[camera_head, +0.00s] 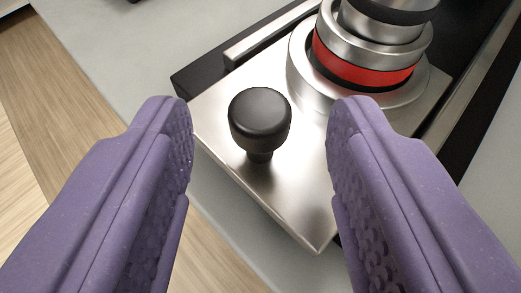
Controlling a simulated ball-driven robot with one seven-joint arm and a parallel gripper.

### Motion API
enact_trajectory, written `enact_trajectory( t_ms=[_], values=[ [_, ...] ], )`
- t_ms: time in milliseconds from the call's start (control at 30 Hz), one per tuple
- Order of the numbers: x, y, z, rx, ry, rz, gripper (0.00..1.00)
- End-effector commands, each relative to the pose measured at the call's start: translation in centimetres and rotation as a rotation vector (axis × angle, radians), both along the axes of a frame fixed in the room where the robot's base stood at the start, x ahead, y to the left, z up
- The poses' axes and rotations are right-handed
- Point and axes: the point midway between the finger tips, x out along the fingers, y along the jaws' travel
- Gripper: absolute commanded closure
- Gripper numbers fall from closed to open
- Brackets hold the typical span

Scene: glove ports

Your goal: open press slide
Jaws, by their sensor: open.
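The press slide (285,205) is a brushed metal plate on a dark base, its near corner pointing down the picture. A black round knob (260,118) stands upright on a short stem near its left side. A stepped silver cylinder with a red band (365,68) stands on the plate behind and right of the knob. My gripper (260,125) is open, its two purple fingers to the left and right of the knob. The knob shows in the gap, with space visible on both sides. I cannot tell whether the fingertips are level with the knob.
Metal rails (270,32) run along the dark base on both sides of the plate. A light grey surface (140,55) lies around the base. Wooden floor (45,110) shows at the left, past the grey surface's edge. The grey area left of the plate is clear.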

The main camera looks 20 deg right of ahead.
Motion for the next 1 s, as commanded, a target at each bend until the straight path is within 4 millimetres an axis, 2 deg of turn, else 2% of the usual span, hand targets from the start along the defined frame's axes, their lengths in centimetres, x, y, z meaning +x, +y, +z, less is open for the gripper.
enact_trajectory(
  t_ms=[200,400,867,967,1000],
  values=[
    [-3.5,1.7,2.0,0.000,0.000,0.001,0.50],
    [-5.4,2.5,2.6,0.000,0.000,0.000,0.50],
    [-5.5,2.6,2.7,0.000,-0.002,0.001,0.50],
    [-4.7,3.1,4.5,0.023,-0.021,0.025,0.50],
    [-4.0,3.5,6.1,0.041,-0.037,0.045,0.50]
  ],
)
